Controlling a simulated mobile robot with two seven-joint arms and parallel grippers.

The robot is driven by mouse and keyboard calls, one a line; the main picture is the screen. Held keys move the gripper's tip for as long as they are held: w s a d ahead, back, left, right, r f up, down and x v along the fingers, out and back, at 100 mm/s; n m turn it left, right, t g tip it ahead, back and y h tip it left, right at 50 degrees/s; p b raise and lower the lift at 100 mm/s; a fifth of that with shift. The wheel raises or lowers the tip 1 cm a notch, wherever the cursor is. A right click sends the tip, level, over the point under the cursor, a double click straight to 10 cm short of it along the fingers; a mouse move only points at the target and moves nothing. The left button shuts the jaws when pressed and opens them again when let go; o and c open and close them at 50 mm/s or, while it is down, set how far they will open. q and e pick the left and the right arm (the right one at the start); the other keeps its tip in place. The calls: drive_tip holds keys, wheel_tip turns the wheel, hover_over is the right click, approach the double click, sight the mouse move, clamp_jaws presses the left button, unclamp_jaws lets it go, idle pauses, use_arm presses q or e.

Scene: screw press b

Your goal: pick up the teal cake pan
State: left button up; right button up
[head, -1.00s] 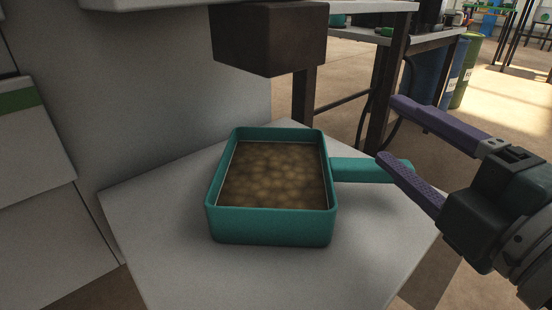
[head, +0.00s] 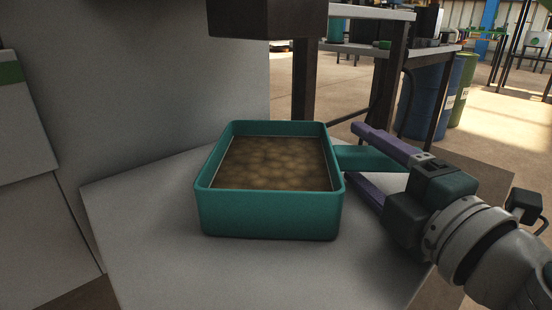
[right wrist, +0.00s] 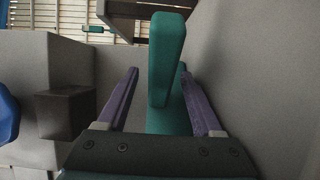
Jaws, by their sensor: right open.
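The teal cake pan (head: 268,215) sits flat on a pale grey surface and holds a brown, lumpy filling (head: 275,162). Its straight teal handle (head: 375,160) sticks out to the right. My right gripper (head: 352,152) is open at the handle, with one purple finger on the far side and one on the near side. In the right wrist view the handle (right wrist: 166,60) stands between the two spread fingers, with a gap visible on the left side. Part of the handle is hidden behind the gripper in the head view. My left gripper is not in view.
A dark brown block (head: 268,18) overhangs behind the pan. A grey panel (head: 150,90) rises at the back left. A dark-legged table (head: 390,75) and blue and green barrels (head: 462,90) stand behind on the right. The grey surface (head: 150,250) is bare around the pan.

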drive_tip(key=shift+x, duration=0.85)
drive_tip(key=shift+c, duration=0.2)
clamp_jaws()
idle(0.5)
